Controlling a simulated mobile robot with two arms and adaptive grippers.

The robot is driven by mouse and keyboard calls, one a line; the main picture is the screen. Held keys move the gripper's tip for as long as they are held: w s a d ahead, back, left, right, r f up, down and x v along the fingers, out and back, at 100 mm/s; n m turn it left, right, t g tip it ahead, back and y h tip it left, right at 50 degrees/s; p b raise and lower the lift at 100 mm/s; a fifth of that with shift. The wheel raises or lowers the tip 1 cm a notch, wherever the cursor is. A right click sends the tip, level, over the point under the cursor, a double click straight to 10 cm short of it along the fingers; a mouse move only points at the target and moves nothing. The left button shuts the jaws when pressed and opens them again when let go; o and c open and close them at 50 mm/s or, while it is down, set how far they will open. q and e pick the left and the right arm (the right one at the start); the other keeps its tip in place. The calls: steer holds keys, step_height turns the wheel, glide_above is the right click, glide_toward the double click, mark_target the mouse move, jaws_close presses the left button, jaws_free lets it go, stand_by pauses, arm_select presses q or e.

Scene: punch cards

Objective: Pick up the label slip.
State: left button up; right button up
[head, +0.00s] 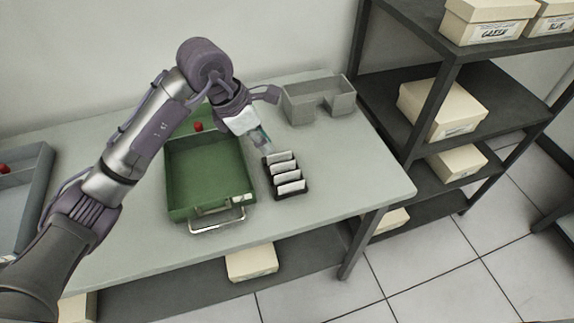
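Several white slips (285,173) stand in a row in a small black rack (279,196) on the table. I cannot tell which of them, if any, is the label slip. A small pale label (240,203) also shows on the front of the green drawer tray. My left gripper (264,143) points down at the back end of the rack, just above or beside the rearmost slip. Its fingertips are small and partly blend with the tabletop, so I cannot tell whether they are open or shut, or touching a slip. My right gripper is out of view.
The green tray (183,211) with a metal handle stands left of the rack, with a red knob (198,127) behind it. A grey notched holder (318,104) is at the back. Shelves with cream boxes (441,108) stand right. The table's right front is clear.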

arm_select(q)
steer(key=p, duration=0.1)
glide_toward(285, 174)
steer(key=d+f, duration=0.1)
steer(key=p+x, duration=0.2)
steer(key=x, duration=0.2)
steer(key=shift+w+f, duration=0.1)
steer(key=shift+f, duration=0.2)
steer(key=x, duration=0.2)
steer(key=shift+w+d+f+p, duration=0.15)
steer(key=shift+f+p, duration=0.05)
steer(key=shift+p, duration=0.15)
steer(key=shift+w+d+f, duration=0.1)
steer(key=shift+f, duration=0.35)
steer(key=shift+c, duration=1.4)
jaws_close()
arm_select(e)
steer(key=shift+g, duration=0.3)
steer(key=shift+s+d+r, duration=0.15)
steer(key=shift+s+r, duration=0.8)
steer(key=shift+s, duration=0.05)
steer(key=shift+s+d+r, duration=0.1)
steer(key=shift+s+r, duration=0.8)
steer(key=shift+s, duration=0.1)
